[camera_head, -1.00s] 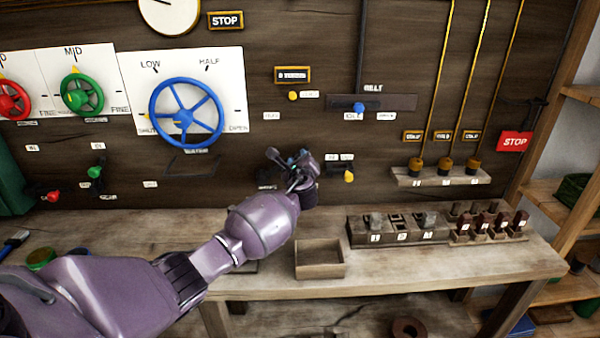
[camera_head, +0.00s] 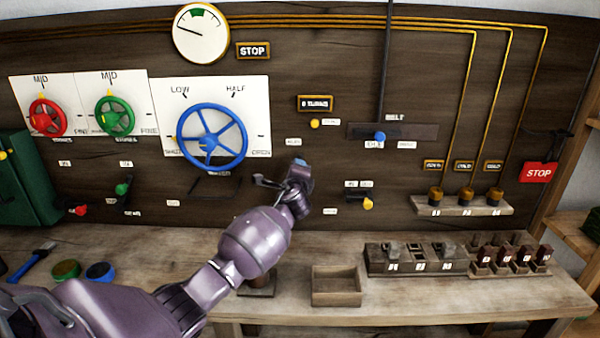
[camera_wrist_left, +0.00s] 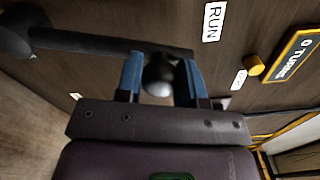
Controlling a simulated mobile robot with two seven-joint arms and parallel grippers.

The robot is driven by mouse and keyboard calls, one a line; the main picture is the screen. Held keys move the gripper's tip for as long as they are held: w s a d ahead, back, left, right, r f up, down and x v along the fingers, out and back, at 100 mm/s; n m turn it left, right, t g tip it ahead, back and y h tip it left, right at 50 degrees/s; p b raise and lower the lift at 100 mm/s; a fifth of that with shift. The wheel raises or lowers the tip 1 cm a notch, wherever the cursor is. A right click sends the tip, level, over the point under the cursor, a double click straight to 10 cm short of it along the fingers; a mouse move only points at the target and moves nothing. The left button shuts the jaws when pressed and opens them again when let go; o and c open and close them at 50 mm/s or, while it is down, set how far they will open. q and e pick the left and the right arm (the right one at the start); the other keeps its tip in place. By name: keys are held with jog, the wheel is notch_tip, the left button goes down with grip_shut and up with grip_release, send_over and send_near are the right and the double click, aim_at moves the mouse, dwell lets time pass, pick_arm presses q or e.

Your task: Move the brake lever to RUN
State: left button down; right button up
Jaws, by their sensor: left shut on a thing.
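My left gripper (camera_head: 298,172) is in front of the dark board, below and right of the blue handwheel. In the left wrist view its blue fingers (camera_wrist_left: 160,72) are shut around a round knob (camera_wrist_left: 159,78) on the brake lever. The lever's dark bar (camera_wrist_left: 85,42) runs left from the fingers to a dark round hub (camera_wrist_left: 14,36). A white RUN label (camera_wrist_left: 213,22) is on the board close to the fingers, up and to the right. In the head view the gripper and wrist hide most of the lever. My right gripper is not in view.
The blue handwheel (camera_head: 211,138) is up and left of the gripper. A yellow knob (camera_head: 315,123) is above it, and another yellow knob (camera_head: 368,204) is to its right. A bench (camera_head: 480,300) below carries an open wooden box (camera_head: 337,287) and block racks.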

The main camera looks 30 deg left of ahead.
pick_arm(q)
jog(key=shift+a+r, duration=0.1)
dwell(0.3)
jog(key=c, duration=0.7)
grip_release()
jog(key=shift+s, duration=0.1)
jog(key=shift+c, duration=0.2)
jog(key=shift+s, duration=0.25)
jog(key=v, duration=1)
jog(key=shift+d, duration=0.25)
